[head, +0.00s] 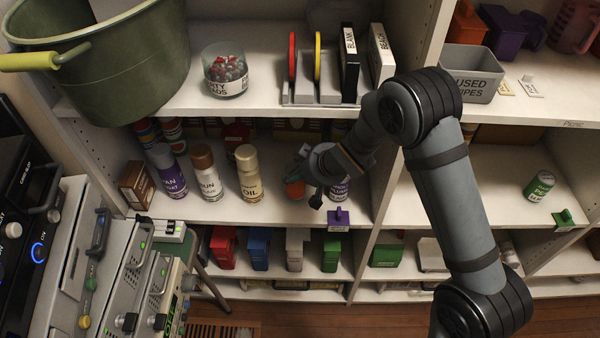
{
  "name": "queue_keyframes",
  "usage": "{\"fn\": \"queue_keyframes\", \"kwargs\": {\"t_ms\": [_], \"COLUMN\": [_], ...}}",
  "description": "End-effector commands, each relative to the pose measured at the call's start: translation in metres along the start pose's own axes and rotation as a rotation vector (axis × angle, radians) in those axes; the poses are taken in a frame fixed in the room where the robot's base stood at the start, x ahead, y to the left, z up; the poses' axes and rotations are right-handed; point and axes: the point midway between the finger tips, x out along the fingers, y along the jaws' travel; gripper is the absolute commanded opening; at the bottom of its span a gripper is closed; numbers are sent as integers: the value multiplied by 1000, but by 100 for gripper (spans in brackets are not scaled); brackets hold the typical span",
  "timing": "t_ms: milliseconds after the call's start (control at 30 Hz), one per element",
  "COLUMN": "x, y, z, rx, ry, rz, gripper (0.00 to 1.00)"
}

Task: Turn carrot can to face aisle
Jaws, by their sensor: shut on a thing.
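A small orange can (294,190), which looks like the carrot can, stands on the middle shelf, right of the oil bottle. Most of it is hidden by my gripper, and I cannot read its label. My gripper (303,179) reaches in from the right and is shut on this can. The fingertips are small and partly hidden by the wrist, and I cannot tell which way the can's label faces.
Spray cans and the cream oil bottle (248,173) stand left of my gripper. A purple-labelled can (340,188) is close on the right, behind a purple shelf clip (338,218). A shelf board runs above with a grey divider rack (317,92). The shelf right of the upright is mostly clear.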

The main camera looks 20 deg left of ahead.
Motion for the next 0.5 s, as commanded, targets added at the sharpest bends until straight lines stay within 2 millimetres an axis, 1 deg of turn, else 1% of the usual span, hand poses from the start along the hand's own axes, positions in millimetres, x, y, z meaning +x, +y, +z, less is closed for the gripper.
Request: {"fn": "queue_keyframes", "kwargs": {"t_ms": [333, 367, 500], "x": [1, 1, 1], "y": [0, 0, 0], "z": [0, 0, 0], "rx": [-1, -1, -1], "ry": [2, 2, 2], "rz": [0, 0, 0], "gripper": [0, 52, 60]}}
